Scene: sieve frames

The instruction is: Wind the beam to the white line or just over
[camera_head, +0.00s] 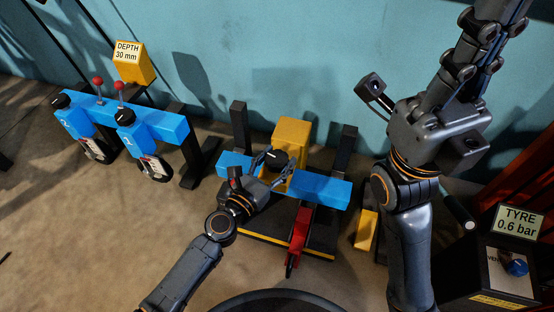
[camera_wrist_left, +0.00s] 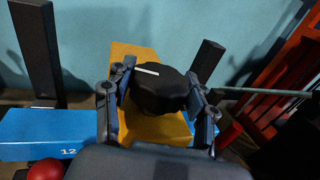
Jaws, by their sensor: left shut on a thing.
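A black knob (camera_wrist_left: 160,91) with a white stripe sits at the yellow block. My left gripper (camera_head: 268,163) has its fingers on both sides of the knob and is shut on it. The stripe points left and slightly up in the left wrist view. The blue beam (camera_wrist_left: 40,133) bears the number 12 there. I cannot make out a separate white line. My right gripper (camera_head: 488,35) is raised at the upper right, away from the beam, its tips partly out of frame.
Below the beam hangs a red part (camera_head: 299,236). At left stands another blue frame (camera_head: 160,121) with black knobs, red-topped levers and a yellow "DEPTH 30 mm" sign (camera_head: 134,63). At lower right is a "TYRE 0.6 bar" box (camera_head: 516,222) with a blue knob.

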